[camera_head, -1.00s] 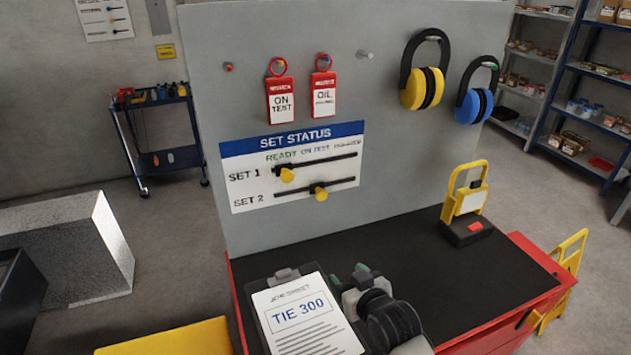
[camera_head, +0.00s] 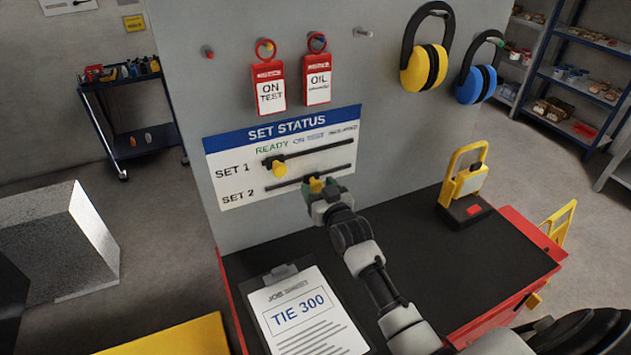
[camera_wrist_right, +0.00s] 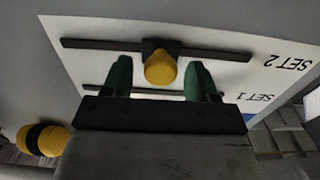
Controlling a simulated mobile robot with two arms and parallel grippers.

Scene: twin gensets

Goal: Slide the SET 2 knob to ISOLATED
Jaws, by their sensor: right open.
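The SET STATUS board (camera_head: 240,197) on the grey panel has two black slots with yellow knobs. The SET 2 knob (camera_head: 316,185) is near the middle of the lower slot, below the ON TEST heading area. The SET 1 knob (camera_head: 279,169) is at the left part of the upper slot, under READY. My right gripper (camera_head: 325,193) is at the SET 2 knob, partly covering it. In the right wrist view the gripper's green fingers (camera_wrist_right: 159,78) are open, one on each side of the SET 2 knob (camera_wrist_right: 160,68), with gaps on both sides. My left gripper is not in view.
A job sheet clipboard (camera_head: 304,318) lies on the black bench top (camera_head: 410,235). A yellow-handled device (camera_head: 463,190) stands at the bench's right. Red tags (camera_head: 268,88) and ear defenders (camera_head: 424,68) hang above the board. The panel right of the slots is clear.

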